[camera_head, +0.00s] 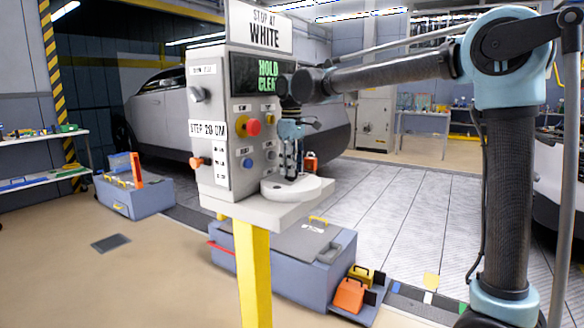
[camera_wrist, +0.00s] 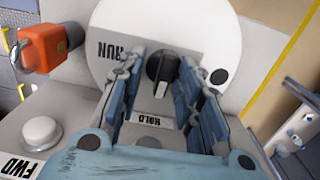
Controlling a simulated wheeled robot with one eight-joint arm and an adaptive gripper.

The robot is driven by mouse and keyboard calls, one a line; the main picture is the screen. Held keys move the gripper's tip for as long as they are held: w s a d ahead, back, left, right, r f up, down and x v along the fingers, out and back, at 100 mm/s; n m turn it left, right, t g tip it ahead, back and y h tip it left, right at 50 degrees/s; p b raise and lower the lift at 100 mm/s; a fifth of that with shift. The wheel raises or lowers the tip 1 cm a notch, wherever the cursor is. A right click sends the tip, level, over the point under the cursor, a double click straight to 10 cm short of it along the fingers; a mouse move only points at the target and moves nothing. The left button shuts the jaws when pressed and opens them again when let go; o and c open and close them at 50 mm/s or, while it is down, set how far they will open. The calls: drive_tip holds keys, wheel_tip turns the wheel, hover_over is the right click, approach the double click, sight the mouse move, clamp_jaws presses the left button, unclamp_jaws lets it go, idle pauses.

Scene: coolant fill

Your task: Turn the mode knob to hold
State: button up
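The black mode knob (camera_wrist: 162,68) sits on a round white plate (camera_wrist: 215,45) in the wrist view, with a pale line along its grip. A RUN label (camera_wrist: 122,52) is to its left and a HOLD label (camera_wrist: 152,120) is nearer my wrist. Which label the knob points at is hard to tell. My gripper (camera_wrist: 158,82) is open, one blue-grey finger on each side of the knob; I cannot tell whether either touches it. In the head view my gripper (camera_head: 290,168) points down at the white plate (camera_head: 305,188) on the pedestal's shelf; the knob is hidden there.
The control pedestal (camera_head: 215,160) carries a partly covered screen (camera_head: 265,75) with green text reading HOLD, plus buttons including a red one (camera_head: 254,127). An orange part (camera_wrist: 48,45) and a white button (camera_wrist: 42,132) stand left of the plate. A blue-grey chest (camera_head: 285,260) lies behind.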

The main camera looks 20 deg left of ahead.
drive_tip(key=shift+s+r, duration=0.1)
wheel_tip(320, 180, up, 12)
idle(0.6)
idle(0.4)
drive_tip(key=w+d+f+m, duration=0.15)
drive_tip(key=d+f, duration=0.25)
drive_tip(key=d, duration=0.7)
drive_tip(key=w+d+f+m, duration=0.1)
drive_tip(key=d+f+m, duration=0.2)
drive_tip(key=d, duration=0.8)
drive_tip(key=w+d+f+m, duration=0.1)
drive_tip(key=d+f+m, duration=0.25)
drive_tip(key=d, duration=0.75)
drive_tip(key=s+d+f+m, duration=0.2)
drive_tip(key=s+d+f, duration=0.3)
drive_tip(key=d+f, duration=0.2)
drive_tip(key=s+d+f+m+t, duration=0.1)
drive_tip(key=s+d+f+m, duration=0.2)
drive_tip(key=s+d+f, duration=0.3)
drive_tip(key=s+d+f+m+t, duration=0.1)
drive_tip(key=s+d+f, duration=0.4)
drive_tip(key=f, duration=0.8)
drive_tip(key=d+m, duration=0.1)
drive_tip(key=d, duration=0.2)
drive_tip(key=shift+s+m, duration=0.3)
drive_tip(key=shift+m, duration=0.1)
